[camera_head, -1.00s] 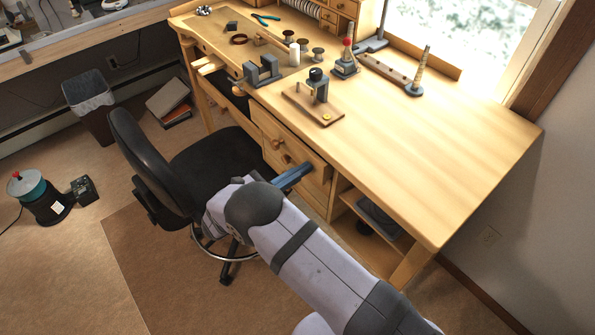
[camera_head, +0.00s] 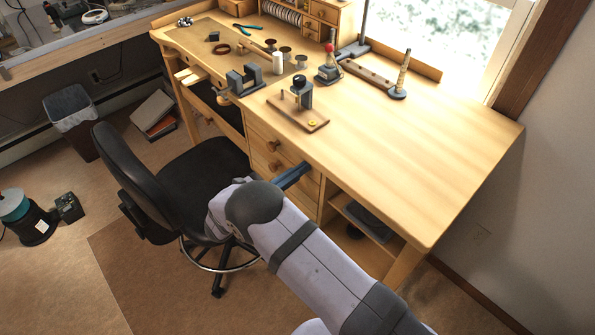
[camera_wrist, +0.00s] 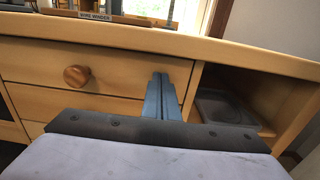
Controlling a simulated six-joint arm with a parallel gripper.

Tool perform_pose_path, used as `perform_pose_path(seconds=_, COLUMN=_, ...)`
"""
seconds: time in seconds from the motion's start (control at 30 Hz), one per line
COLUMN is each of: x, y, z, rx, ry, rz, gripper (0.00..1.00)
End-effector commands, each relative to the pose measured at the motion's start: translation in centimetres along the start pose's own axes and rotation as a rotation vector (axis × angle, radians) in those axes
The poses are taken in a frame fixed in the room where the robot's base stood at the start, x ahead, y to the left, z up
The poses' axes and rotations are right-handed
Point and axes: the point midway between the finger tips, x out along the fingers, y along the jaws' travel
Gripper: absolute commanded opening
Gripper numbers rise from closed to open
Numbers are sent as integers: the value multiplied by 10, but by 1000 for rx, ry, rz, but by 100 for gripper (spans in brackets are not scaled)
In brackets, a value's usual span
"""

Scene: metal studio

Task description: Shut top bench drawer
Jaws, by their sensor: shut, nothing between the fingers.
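The bench's top drawer (camera_head: 287,154) is the upper wooden front below the bench top, with a round knob (camera_head: 275,146). In the wrist view its front (camera_wrist: 120,68) looks about flush with the bench frame, and its knob (camera_wrist: 76,75) is left of my fingers. My gripper (camera_head: 304,167) is shut and empty, its blue-grey fingers pointing at the right part of the drawer front. In the wrist view the fingertips (camera_wrist: 160,76) are at or very near that front; I cannot tell if they touch.
A lower drawer with a knob (camera_head: 274,166) is below. An open shelf (camera_head: 365,222) is to the right. A black office chair (camera_head: 200,170) stands close on the left. The wooden bench top (camera_head: 420,150) holds several tools and spools. Open floor is at the front left.

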Motion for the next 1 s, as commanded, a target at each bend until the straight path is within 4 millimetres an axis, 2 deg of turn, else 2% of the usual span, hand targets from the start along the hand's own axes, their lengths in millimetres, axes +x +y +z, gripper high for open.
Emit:
perform_pose_path(seconds=0.17, x=-17, y=1, z=2, rx=4, ry=-5, rz=1, gripper=0)
perform_pose_path(seconds=0.7, x=-117, y=1, z=-1, rx=4, ry=-3, rz=5, gripper=0)
perform_pose_path(seconds=1.0, x=-141, y=0, z=0, rx=1, ry=-3, rz=2, gripper=0)
